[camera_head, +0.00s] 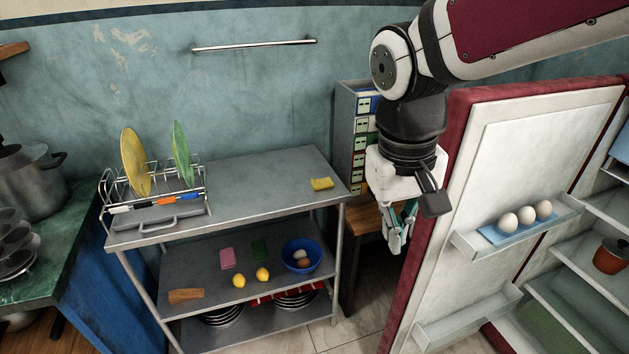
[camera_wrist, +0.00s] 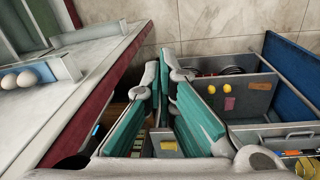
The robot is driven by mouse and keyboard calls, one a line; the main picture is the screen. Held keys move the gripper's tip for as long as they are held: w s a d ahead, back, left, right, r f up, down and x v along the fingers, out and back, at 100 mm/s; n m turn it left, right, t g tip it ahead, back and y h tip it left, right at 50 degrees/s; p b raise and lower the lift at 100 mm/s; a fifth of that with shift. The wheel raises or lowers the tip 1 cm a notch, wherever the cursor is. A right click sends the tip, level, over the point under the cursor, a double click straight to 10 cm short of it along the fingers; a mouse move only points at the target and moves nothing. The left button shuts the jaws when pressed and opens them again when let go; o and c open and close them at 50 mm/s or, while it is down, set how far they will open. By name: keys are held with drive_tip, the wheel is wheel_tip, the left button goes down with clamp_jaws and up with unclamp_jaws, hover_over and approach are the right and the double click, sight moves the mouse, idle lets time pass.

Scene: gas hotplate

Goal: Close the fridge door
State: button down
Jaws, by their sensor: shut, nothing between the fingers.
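The fridge door (camera_head: 540,150) stands open at the right in the head view, with its white inner side and shelves facing me and a dark red edge. The fridge interior (camera_head: 585,290) with its shelves shows at the far right. In the wrist view the door (camera_wrist: 60,110) is at the left, its red edge running diagonally. My gripper (camera_head: 398,238) hangs just left of the door's red edge, pointing down. Its teal-padded fingers (camera_wrist: 165,62) are shut at the tips and hold nothing. I cannot tell whether it touches the door.
Eggs (camera_head: 525,217) sit on a door shelf. A grey metal table (camera_head: 250,200) with a dish rack (camera_head: 155,200) and a yellow sponge (camera_head: 322,184) stands at the left. A drawer cabinet (camera_head: 350,130) is behind my gripper. Tiled floor (camera_head: 350,330) is clear between table and door.

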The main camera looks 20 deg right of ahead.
drive_tip(key=w+d+f+g+h+b, duration=0.1)
drive_tip(key=w+d+f+h+b, duration=0.2)
drive_tip(key=w+f+h+b, duration=0.7)
drive_tip(key=w+d+f+g+h+b, duration=0.1)
drive_tip(key=w+d+f+g+b, duration=0.15)
drive_tip(key=w+f, duration=0.9)
drive_tip(key=w+d+f+h+b, duration=0.4)
drive_tip(key=f+b, duration=0.3)
drive_tip(key=f, duration=1.1)
drive_tip(key=s+d+h+b, duration=0.1)
drive_tip(key=s+d+b, duration=0.2)
drive_tip(key=s+d, duration=0.3)
drive_tip(key=shift+s+d+r+m, duration=0.25)
drive_tip(key=shift+d+m, duration=0.15)
drive_tip(key=shift+d, duration=1.45)
